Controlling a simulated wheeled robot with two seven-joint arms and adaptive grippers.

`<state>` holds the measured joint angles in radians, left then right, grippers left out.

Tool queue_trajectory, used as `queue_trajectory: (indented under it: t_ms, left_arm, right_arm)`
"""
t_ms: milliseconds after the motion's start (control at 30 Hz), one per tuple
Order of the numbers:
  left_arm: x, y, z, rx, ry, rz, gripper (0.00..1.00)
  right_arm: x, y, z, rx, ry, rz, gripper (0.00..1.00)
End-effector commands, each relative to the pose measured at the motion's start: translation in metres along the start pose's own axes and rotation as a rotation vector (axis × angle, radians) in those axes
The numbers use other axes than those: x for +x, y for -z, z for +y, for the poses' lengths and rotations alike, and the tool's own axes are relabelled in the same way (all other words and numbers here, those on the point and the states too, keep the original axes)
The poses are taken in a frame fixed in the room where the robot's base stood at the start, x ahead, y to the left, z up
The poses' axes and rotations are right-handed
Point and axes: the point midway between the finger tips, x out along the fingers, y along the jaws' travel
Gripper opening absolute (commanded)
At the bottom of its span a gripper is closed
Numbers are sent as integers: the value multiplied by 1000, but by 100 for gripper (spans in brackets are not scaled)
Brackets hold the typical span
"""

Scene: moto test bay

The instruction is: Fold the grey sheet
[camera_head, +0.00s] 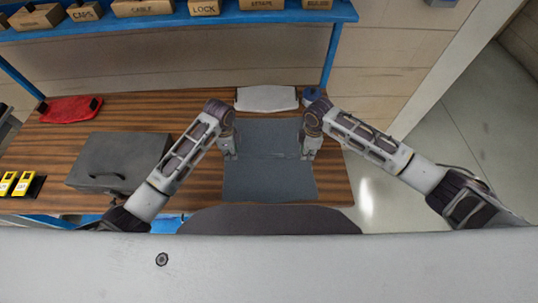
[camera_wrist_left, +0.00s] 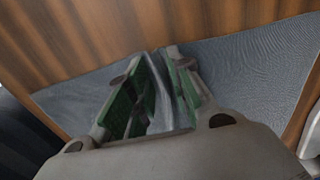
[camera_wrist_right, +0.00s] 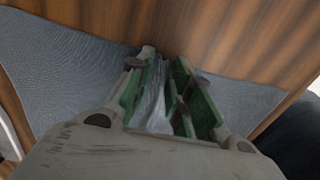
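The grey sheet (camera_head: 268,181) lies on the wooden table, with a faint crosswise line near its middle, level with my grippers. My left gripper (camera_head: 230,155) is at the sheet's left edge and my right gripper (camera_head: 308,154) is at its right edge. In the left wrist view, the sheet (camera_wrist_left: 255,65) is pinched up between the green finger pads of my left gripper (camera_wrist_left: 160,85). In the right wrist view, the sheet (camera_wrist_right: 60,70) is likewise pinched between the pads of my right gripper (camera_wrist_right: 162,85). The fingers hide the gripped cloth in part.
A grey case (camera_head: 118,160) stands on the table (camera_head: 140,110) to the left. A red item (camera_head: 70,109) lies behind it, and yellow devices (camera_head: 22,183) are at the far left. A blue shelf (camera_head: 230,17) holds labelled boxes.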

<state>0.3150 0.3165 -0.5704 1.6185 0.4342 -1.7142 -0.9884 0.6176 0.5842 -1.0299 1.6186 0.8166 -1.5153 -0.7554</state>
Motion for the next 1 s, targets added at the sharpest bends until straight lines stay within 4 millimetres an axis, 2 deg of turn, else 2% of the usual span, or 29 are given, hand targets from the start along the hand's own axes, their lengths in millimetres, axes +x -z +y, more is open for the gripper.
queue_trajectory:
  t_ms: [267, 1000]
  left_arm:
    - [4, -1, 1, 0, -4, -2, 0]
    - [4, -1, 2, 0, -5, -2, 0]
  right_arm:
    - [4, 0, -1, 0, 4, -2, 0]
    - [4, -1, -2, 0, 5, -3, 0]
